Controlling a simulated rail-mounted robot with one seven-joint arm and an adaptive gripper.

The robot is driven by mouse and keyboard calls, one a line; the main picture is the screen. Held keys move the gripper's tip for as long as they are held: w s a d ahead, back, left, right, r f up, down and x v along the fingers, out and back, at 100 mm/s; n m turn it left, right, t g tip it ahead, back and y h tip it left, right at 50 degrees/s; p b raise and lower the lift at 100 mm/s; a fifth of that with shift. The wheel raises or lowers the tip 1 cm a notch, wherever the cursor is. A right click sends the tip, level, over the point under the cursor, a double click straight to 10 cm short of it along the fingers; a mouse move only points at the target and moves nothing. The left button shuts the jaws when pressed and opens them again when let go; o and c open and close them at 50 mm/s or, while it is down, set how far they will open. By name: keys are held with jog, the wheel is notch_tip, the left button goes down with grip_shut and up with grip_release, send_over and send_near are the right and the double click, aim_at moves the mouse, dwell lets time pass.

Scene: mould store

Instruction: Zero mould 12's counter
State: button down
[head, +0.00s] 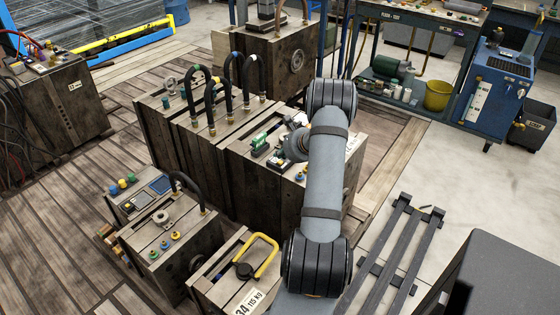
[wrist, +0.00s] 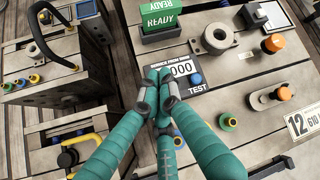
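Mould 12 is the wooden-looking block (head: 258,182) under my arm in the head view; its white label (wrist: 302,122) reads 12 in the wrist view. Its counter (wrist: 181,68) shows 000, under small lettering that is partly legible; any digits further left are hidden by my fingers. My gripper (wrist: 160,84) has green fingers with their tips drawn together, right against the counter's left side. I see nothing held between them, though the tips cover that spot. A blue button (wrist: 196,78) marked TEST sits just right of the counter.
A green READY block (wrist: 160,20) stands behind the counter. A metal ring fitting (wrist: 218,38), an orange knob (wrist: 273,43) and an orange-topped post (wrist: 283,93) rise from the top. Black hoses (head: 250,78) arch over the neighbouring moulds. Open floor (head: 440,180) lies to the right.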

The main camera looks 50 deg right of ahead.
jog(key=shift+r+p, duration=1.85)
jog(key=shift+r, duration=0.65)
jog(key=shift+f, duration=0.15)
jog(key=shift+f+b, duration=0.3)
jog(key=shift+b, duration=0.1)
jog(key=shift+f+b, duration=0.4)
jog(key=shift+f, duration=0.1)
jog(key=shift+r+p, duration=0.5)
jog(key=shift+p, duration=0.45)
jog(key=shift+r+p, duration=0.3)
jog(key=shift+p, duration=0.9)
notch_tip(320, 180, up, 4)
jog(key=p, duration=0.3)
send_over(281, 163)
jog(key=shift+w, duration=0.1)
